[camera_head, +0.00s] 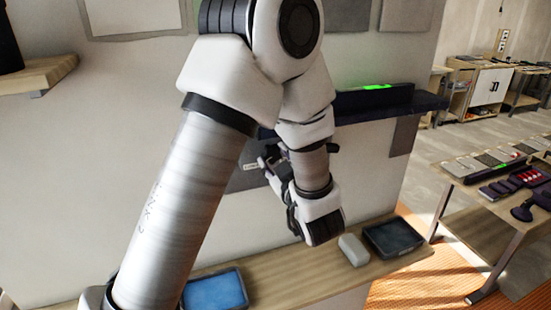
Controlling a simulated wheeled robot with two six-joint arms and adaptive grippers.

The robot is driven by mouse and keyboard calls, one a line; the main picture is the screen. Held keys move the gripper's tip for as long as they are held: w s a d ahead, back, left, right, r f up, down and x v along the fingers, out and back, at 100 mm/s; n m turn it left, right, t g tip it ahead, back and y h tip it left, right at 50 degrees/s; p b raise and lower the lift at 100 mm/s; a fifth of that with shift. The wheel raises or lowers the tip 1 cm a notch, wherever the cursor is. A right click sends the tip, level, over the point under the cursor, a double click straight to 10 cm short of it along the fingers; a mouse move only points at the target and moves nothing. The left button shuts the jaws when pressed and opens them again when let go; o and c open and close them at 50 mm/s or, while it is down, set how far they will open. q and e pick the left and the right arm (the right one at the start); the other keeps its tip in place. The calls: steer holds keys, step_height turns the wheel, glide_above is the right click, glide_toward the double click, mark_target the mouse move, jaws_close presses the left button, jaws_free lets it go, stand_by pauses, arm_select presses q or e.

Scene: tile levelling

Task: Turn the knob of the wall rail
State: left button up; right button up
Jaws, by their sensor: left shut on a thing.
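My left gripper (268,161) is up against the wall, at a dark grey plate (243,179) that looks like part of the wall rail. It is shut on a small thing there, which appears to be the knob. The knob itself is almost wholly hidden by the fingers and my left arm, so its angle cannot be read. My left arm crosses the middle of the view and covers much of the wall. My right gripper is not in view.
A dark wall shelf (425,101) carries a device with a green light (377,87). Below, a wooden ledge (290,287) holds a blue tray (215,291), a white block (353,250) and a dark tray (393,237). A table (470,190) with tiles and tools stands at right.

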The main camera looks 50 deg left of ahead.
arm_select(q)
steer(key=o, duration=0.9)
steer(key=shift+o, duration=1.2)
steer(key=shift+w+a, duration=0.1)
steer(key=shift+w+a+f, duration=0.15)
steer(key=shift+a+f, duration=0.05)
steer(key=shift+a, duration=0.05)
steer(key=v, duration=0.7)
steer(key=shift+d, duration=0.3)
steer(key=shift+a, duration=0.1)
